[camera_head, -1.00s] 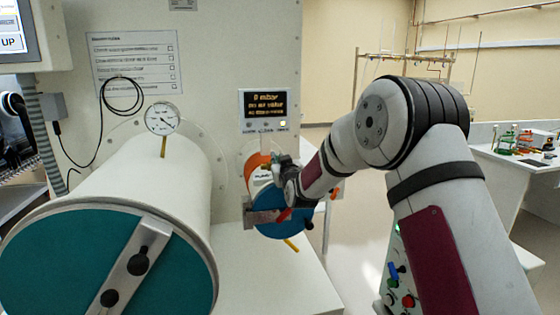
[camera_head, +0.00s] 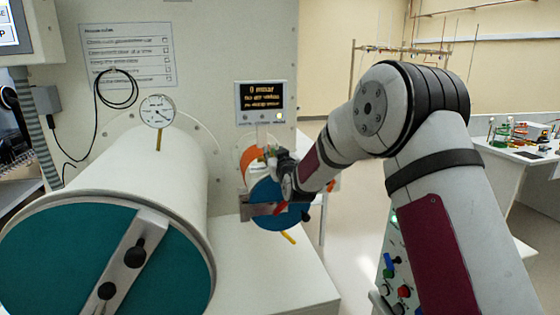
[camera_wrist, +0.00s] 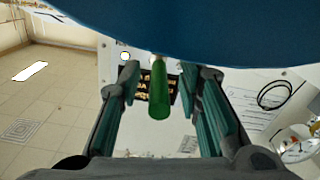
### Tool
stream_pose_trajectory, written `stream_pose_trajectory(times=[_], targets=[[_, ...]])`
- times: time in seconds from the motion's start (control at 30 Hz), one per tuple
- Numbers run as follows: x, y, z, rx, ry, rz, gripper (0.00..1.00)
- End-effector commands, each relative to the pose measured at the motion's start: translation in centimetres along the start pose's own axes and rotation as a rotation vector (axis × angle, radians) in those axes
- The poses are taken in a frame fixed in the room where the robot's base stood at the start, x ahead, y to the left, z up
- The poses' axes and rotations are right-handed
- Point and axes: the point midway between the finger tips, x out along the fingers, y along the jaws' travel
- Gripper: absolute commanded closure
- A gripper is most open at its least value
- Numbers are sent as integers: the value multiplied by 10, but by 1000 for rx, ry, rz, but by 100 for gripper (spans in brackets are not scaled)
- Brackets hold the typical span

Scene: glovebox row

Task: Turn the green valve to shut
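A green rod-like handle (camera_wrist: 158,95), which I take to be the green valve's, hangs upright in the wrist view, below the edge of a blue disc (camera_wrist: 200,25). My gripper (camera_wrist: 166,78) is open, with one finger on each side of the green handle and gaps showing on both sides. In the head view my gripper (camera_head: 272,168) is at the small blue-ended cylinder (camera_head: 278,212), by its orange part (camera_head: 252,158). The green handle is hard to make out there, and my wrist hides part of the cylinder.
A large white cylinder with a teal door (camera_head: 60,265) stands to the left, with a gauge (camera_head: 158,111) above it. A lit display (camera_head: 262,97) is on the wall just above the small cylinder. A side bench (camera_head: 500,165) with glassware stands at the right.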

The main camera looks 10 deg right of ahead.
Motion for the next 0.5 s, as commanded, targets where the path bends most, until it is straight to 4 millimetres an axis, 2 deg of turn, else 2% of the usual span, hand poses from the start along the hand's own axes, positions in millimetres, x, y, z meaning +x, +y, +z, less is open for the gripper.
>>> stream_pose_trajectory(times=[0.5], targets=[[-92,0,-1,0,1,0,68]])
